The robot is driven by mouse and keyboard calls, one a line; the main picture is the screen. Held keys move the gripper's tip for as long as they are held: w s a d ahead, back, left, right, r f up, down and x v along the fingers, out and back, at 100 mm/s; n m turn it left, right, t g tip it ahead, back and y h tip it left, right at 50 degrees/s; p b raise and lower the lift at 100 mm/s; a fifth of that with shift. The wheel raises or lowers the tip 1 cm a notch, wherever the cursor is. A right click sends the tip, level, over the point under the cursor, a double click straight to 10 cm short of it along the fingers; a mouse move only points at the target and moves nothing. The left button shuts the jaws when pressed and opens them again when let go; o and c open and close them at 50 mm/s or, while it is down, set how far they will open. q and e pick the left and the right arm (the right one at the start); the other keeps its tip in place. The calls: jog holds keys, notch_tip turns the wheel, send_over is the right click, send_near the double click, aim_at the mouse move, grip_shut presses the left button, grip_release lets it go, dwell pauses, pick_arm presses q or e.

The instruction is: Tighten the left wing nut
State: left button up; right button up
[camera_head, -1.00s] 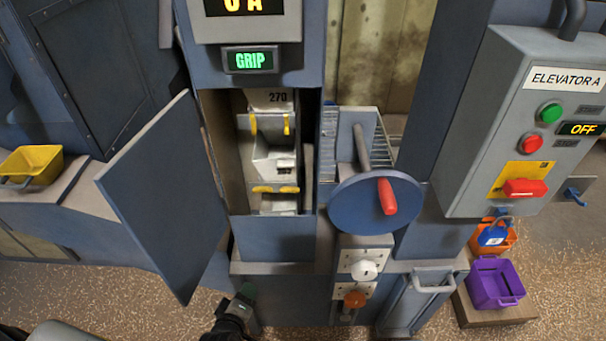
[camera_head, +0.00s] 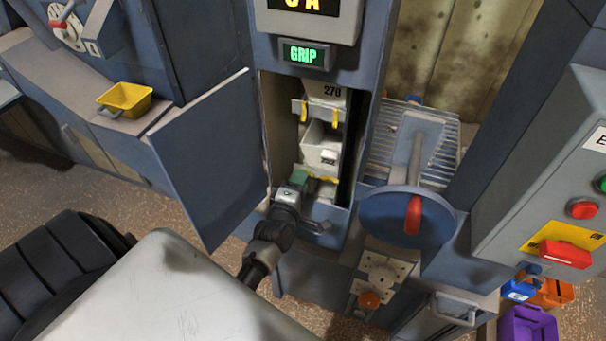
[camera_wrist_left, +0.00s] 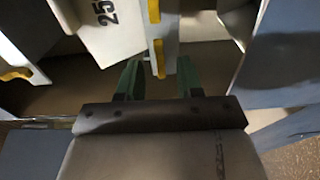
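Inside the open cabinet, yellow wing nuts sit on the bucket fastening bars. On the upper bar, the left wing nut (camera_head: 304,111) and the right one (camera_head: 340,114) stand upright. On the lower bar, a yellow wing nut (camera_head: 326,180) lies level; the bar's left end is hidden behind my left gripper (camera_head: 298,180). In the left wrist view, my left gripper (camera_wrist_left: 158,80) is open, its green fingers on either side of a yellow wing nut (camera_wrist_left: 160,58). Gaps show on both sides; depth is unclear. Another wing nut (camera_wrist_left: 154,11) lies farther along that bar. My right gripper is not in view.
The cabinet door (camera_head: 205,160) stands open left of my left arm. A blue handwheel (camera_head: 385,215) with a red grip is to the right. A lit GRIP sign (camera_head: 303,54) hangs above. A white bucket (camera_head: 318,140) stands between the bars.

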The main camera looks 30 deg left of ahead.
pick_arm(q)
jog(key=shift+x, duration=0.95)
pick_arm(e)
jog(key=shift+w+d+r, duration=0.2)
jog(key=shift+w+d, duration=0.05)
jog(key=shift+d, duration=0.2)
pick_arm(q)
grip_shut()
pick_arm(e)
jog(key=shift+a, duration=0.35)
